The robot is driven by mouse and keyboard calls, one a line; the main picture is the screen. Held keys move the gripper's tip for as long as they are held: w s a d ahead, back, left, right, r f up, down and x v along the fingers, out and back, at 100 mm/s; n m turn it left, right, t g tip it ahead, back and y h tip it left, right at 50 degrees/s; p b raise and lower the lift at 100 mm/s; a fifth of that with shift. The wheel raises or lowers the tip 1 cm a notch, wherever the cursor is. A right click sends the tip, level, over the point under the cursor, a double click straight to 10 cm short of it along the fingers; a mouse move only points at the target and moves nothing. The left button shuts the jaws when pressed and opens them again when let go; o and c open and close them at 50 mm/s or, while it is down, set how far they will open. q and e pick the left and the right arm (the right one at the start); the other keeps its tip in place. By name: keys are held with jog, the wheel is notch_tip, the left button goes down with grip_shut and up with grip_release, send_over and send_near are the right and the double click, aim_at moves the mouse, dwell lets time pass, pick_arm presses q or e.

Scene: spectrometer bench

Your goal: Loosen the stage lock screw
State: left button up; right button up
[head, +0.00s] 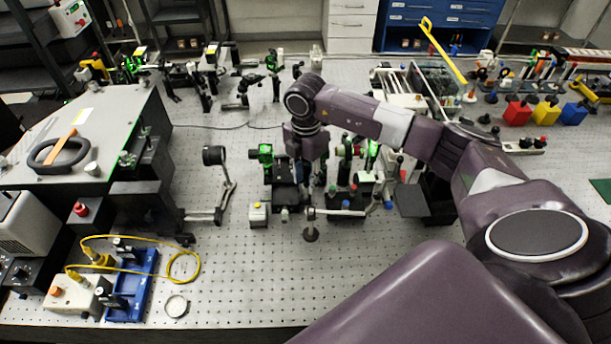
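My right arm reaches in from the right and its wrist points down over the optics at the middle of the bench. My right gripper (308,188) is small and dark here, low among the mounts beside a black stage block (285,196). I cannot tell whether its fingers are open or shut, or whether they touch anything. I cannot make out the stage lock screw; it may be hidden by the gripper or too small to see. My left gripper is not in view.
A green-marked mount (265,154) stands just left of the gripper, and a post with a round foot (310,234) stands in front. A blue tray (131,287) with a yellow fibre lies front left. The perforated bench top (255,285) is clear at front middle.

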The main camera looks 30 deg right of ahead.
jog(key=shift+s+r, duration=0.1)
jog(key=shift+s, duration=0.05)
jog(key=c, duration=0.8)
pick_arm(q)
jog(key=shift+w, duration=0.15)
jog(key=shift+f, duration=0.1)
